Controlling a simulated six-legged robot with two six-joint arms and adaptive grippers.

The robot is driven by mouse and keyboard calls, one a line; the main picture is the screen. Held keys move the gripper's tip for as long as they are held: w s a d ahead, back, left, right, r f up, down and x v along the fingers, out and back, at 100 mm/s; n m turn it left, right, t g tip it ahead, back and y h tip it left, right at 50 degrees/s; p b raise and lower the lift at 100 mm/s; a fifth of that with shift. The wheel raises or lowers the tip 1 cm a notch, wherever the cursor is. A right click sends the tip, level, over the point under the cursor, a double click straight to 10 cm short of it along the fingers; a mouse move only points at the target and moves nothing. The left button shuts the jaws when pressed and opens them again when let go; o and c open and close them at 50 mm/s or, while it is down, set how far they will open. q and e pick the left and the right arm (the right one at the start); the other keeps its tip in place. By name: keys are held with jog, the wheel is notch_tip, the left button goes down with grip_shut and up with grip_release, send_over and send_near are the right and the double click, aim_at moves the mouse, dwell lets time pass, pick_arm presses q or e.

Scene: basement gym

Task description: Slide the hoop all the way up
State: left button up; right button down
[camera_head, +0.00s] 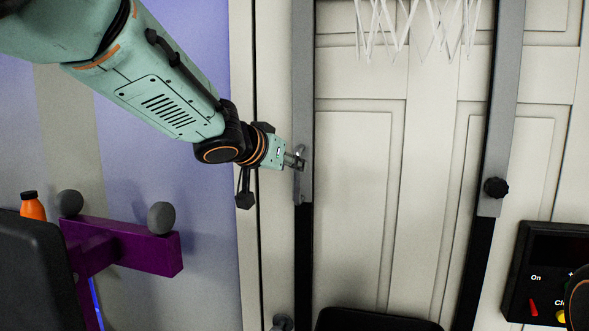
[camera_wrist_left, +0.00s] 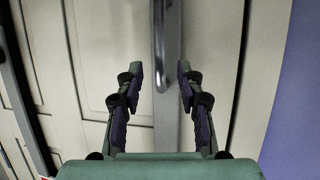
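The white net (camera_head: 415,28) of the hoop hangs at the top edge of the head view; its rim is out of sight. Grey uprights run down on both sides, a left one (camera_head: 303,95) and a right one (camera_head: 502,110), each over a narrower black rail. A small metal handle (camera_head: 299,176) sits low on the left upright. My left gripper (camera_head: 297,160) is at this handle. In the left wrist view, its fingers (camera_wrist_left: 160,68) are apart, with the lower end of the handle (camera_wrist_left: 159,45) between the tips. Contact cannot be told. My right gripper is out of sight.
A black knob (camera_head: 495,187) sticks out of the right upright. A panelled white door (camera_head: 355,170) stands behind. A black control box (camera_head: 545,255) is at lower right. A purple frame (camera_head: 120,247) with grey rollers and an orange bottle (camera_head: 32,207) are at lower left.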

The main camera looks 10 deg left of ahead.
pick_arm(q)
jog(key=shift+v, duration=1.05)
